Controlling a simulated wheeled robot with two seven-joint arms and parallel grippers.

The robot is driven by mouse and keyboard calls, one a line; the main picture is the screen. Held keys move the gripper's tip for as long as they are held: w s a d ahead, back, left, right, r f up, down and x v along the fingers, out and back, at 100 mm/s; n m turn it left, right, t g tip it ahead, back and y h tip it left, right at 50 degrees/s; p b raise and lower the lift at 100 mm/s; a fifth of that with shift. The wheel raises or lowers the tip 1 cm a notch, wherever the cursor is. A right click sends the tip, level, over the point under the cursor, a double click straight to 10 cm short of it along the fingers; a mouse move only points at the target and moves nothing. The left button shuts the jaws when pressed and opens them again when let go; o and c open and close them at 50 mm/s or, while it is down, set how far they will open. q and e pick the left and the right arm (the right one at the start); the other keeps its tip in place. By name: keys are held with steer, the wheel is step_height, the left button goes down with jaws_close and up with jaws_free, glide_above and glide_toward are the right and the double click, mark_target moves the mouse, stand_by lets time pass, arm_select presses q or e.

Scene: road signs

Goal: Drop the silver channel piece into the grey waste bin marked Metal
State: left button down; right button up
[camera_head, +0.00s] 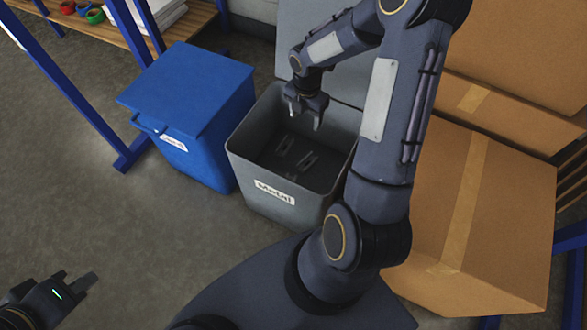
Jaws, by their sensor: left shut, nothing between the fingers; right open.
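The open grey waste bin (273,218) stands on the floor in the middle, with a white label reading Metal on its front. Small grey metal pieces (308,160) lie on the bin's dark bottom. I cannot tell which of them, if any, is the silver channel piece. My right gripper (306,118) hangs over the back part of the bin opening, fingers down, open and empty. My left gripper (82,288) is at the lower left, shut and empty, well away from the bin.
A blue lidded bin (190,110) stands left of the grey bin. Large cardboard boxes (510,205) stand at the right. A blue-framed shelf (110,43) with tape rolls (95,15) is at the upper left. The floor at the left is clear.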

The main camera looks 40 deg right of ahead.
step_height(320, 180, up, 5)
steer(key=shift+r+p, duration=0.1)
steer(key=shift+p, duration=0.55)
